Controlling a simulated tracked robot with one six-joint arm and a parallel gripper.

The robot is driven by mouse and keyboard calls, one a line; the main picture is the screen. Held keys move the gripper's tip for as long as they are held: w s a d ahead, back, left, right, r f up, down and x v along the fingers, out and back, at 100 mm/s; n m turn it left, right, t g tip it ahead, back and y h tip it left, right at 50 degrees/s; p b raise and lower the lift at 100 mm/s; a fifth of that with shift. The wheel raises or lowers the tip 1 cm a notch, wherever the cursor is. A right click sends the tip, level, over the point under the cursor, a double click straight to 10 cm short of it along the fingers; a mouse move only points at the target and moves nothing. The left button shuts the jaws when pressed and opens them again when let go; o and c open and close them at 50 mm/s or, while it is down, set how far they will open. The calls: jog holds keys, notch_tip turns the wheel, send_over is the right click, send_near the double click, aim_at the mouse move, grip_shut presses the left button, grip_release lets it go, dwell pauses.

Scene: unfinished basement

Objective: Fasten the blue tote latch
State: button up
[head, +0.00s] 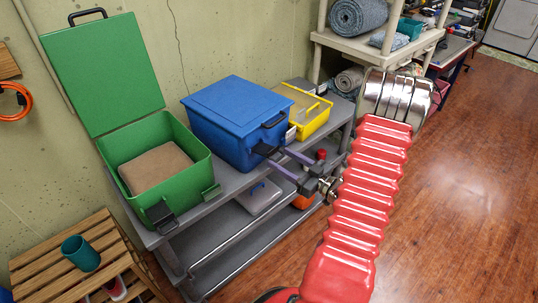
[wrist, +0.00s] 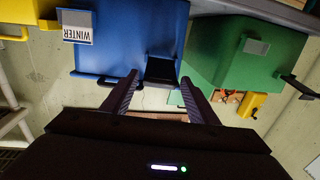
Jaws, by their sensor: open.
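The blue tote (head: 222,132) stands on the grey shelf with its lid (head: 236,96) down. Its black latch (head: 263,149) is on the front face and seems to stick outward; whether it catches the lid is unclear. In the wrist view, which looks upside down, the latch (wrist: 161,69) lies between and just beyond my fingertips, on the blue tote (wrist: 105,45). My gripper (head: 280,157) is open and empty in front of the tote, with one finger on each side of the latch (wrist: 160,82). Contact cannot be told.
A green tote (head: 188,187) with its lid raised stands left, holding a brown block. A yellow tote (head: 312,125) stands right. A black handle (head: 274,120) sits beside the latch. The lower shelf (head: 225,235) holds a clear-lidded box. A slatted wooden stand is front left.

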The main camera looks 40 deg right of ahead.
aim_at(271, 153)
jog(key=shift+w+a, duration=0.25)
jog(key=shift+w, duration=1.15)
jog(key=shift+w+a, duration=0.2)
jog(key=shift+w, duration=1.2)
